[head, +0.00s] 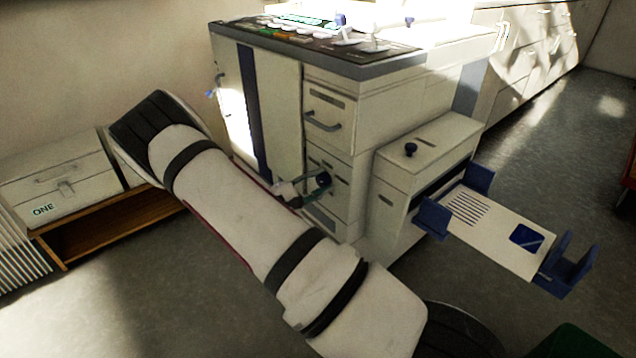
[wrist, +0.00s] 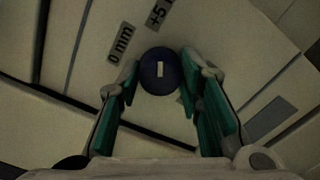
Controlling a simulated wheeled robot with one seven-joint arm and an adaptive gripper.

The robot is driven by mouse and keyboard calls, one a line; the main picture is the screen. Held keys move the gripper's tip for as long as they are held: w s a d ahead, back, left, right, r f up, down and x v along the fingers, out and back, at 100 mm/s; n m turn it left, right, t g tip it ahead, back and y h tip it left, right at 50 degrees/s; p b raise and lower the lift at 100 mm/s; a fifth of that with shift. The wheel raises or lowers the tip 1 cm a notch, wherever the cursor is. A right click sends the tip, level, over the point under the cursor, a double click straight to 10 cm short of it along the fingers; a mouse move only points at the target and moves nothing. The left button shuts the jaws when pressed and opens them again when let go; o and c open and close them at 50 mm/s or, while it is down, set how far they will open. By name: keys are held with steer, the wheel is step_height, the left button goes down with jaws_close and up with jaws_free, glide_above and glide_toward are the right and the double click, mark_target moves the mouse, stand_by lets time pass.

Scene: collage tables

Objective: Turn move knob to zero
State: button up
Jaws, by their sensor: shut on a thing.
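The dark blue round knob (wrist: 154,82) is in the upper middle of the wrist view, with a short pale mark on its face that stands upright in the picture. A label "0 mm" (wrist: 121,43) is up and left of the knob, and a label "+5" (wrist: 158,12) is straight above it. The mark lines up more with "+5" than with "0 mm". My gripper (wrist: 160,76) has its green-padded fingers on either side of the knob, shut on it. In the head view, the knob (head: 323,179) shows at the cabinet front, beside my gripper (head: 312,188).
The cabinet (head: 335,100) has a drawer handle (head: 322,121) above my gripper. A lower box (head: 425,150) with a black knob (head: 411,149) and a blue-ended tray (head: 490,225) stand to the right. A case marked ONE (head: 60,185) is at left.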

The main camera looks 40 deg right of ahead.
steer(key=n+p, duration=0.3)
steer(key=n, duration=0.2)
steer(key=shift+n, duration=0.3)
steer(key=n+p, duration=0.2)
steer(key=n, duration=0.4)
steer(key=shift+p, duration=0.35)
stand_by(0.3)
steer(key=o, duration=1.2)
steer(key=shift+a, duration=0.1)
steer(key=a, duration=1.1)
steer(key=shift+s+a, duration=0.2)
steer(key=shift+a, duration=0.2)
